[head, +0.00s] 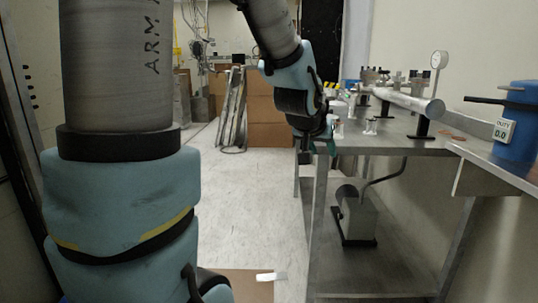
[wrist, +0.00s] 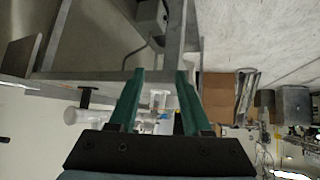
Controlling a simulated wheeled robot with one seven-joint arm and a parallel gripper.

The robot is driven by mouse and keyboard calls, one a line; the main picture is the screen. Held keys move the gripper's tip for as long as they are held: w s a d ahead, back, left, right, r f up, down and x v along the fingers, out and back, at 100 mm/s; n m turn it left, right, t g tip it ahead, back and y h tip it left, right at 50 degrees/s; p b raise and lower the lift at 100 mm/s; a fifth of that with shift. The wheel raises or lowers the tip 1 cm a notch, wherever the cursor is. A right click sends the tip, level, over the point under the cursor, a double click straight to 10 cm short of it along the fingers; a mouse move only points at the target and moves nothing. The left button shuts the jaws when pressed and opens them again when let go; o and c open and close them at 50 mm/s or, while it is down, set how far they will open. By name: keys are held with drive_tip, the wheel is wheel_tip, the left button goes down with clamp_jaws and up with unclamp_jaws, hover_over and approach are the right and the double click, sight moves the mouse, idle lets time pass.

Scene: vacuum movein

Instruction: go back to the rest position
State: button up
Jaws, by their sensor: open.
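My gripper (head: 331,147) hangs at the end of my arm in the head view, beside the near left corner of the metal bench (head: 385,146). Its fingers are small and partly hidden there. In the wrist view my gripper (wrist: 160,76) shows two green fingers standing apart, with nothing held between them. The bench's metal frame (wrist: 100,75) shows beyond and to the left of the fingers. I cannot tell how far the fingers are from the bench.
The bench carries a horizontal metal tube (head: 405,101), a round gauge (head: 438,60) and a blue container (head: 516,120). A grey unit (head: 356,215) sits on the lower shelf. Cardboard boxes (head: 270,120) and a folded metal frame (head: 233,110) stand behind. The floor (head: 250,190) left of the bench is mostly clear.

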drive_tip(key=s+a+f+n+g+y, duration=0.1)
drive_tip(key=s+a+f+g, duration=0.1)
drive_tip(key=s+a+f, duration=0.35)
drive_tip(key=s+a+f+n+g+y, duration=0.2)
drive_tip(key=s+a+f, duration=0.1)
drive_tip(key=a, duration=0.5)
drive_tip(key=s+a+f+n+g+y, duration=0.1)
drive_tip(key=s+a+f+g, duration=0.25)
drive_tip(key=a, duration=0.25)
wheel_tip(320, 180, up, 21)
drive_tip(key=p, duration=2.2)
drive_tip(key=shift+s+a+t, duration=0.25)
drive_tip(key=shift+a+t, duration=0.1)
drive_tip(key=shift+c, duration=0.3)
